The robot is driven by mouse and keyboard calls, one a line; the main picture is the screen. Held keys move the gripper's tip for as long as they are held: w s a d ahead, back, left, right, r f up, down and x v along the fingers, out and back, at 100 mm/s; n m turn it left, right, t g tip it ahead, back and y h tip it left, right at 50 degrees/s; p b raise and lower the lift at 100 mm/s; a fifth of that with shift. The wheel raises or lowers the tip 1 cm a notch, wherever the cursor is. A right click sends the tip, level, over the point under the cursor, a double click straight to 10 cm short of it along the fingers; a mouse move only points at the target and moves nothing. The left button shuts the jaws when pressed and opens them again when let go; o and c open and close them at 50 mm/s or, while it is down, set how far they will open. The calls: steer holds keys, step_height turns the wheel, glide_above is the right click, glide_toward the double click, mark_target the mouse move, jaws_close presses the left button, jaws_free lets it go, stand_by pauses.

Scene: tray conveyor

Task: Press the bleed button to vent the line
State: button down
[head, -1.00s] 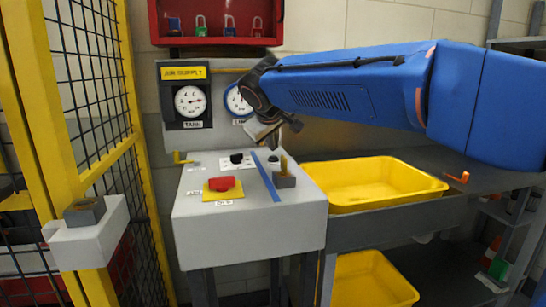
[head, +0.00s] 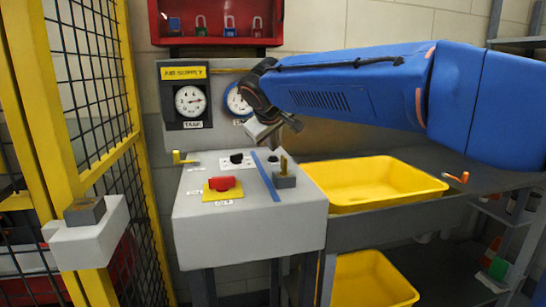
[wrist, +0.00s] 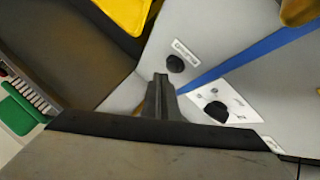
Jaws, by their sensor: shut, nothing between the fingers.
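The bleed button looks to be the small round black button (wrist: 175,63) beside a small label in the wrist view. It also shows on the grey console top in the head view (head: 273,159), right of the blue strip. My gripper (head: 272,145) is shut and empty, just above the back of the console. In the wrist view its closed fingers (wrist: 160,88) point toward the button, and their tips appear just short of it. I see no clear contact.
A black selector knob (head: 236,158) sits left of the blue strip. Gauges (head: 190,101) stand behind. A yellow tray (head: 440,187) is to the right.

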mark_target(273, 162)
steer(key=shift+f, duration=0.15)
steer(key=shift+f, duration=0.25)
steer(key=shift+f, duration=0.3)
stand_by(0.6)
steer(key=shift+r, duration=0.75)
step_height(273, 162, up, 6)
stand_by(0.8)
stand_by(0.4)
